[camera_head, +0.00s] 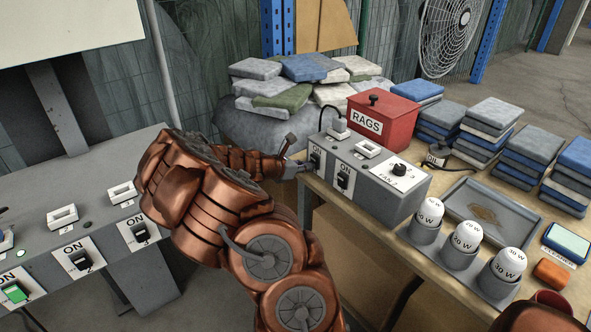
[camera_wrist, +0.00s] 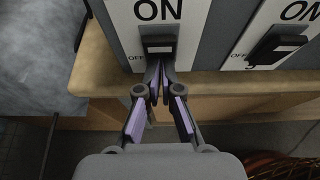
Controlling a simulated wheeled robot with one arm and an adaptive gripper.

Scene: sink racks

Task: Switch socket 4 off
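A grey socket box (camera_head: 372,182) at the table's left edge carries two black switches on white ON/OFF plates. The nearer-to-gripper switch (camera_head: 316,160) also shows in the wrist view (camera_wrist: 158,44), with its number hidden behind my fingers. The second switch (camera_head: 343,181) is to its right in the wrist view (camera_wrist: 275,46). I cannot tell for sure which way either lever sits. My gripper (camera_wrist: 158,78) is shut and empty, its fingertips together just below the first switch; whether they touch it is unclear. It reaches the box's front in the head view (camera_head: 298,166).
A left panel (camera_head: 105,240) has more switches, one lit green (camera_head: 15,293). On the table stand a red RAGS box (camera_head: 382,121), bulbs in grey holders (camera_head: 425,233), a tray (camera_head: 487,214) and stacked cloths (camera_head: 540,152). Floor space lies between panel and table.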

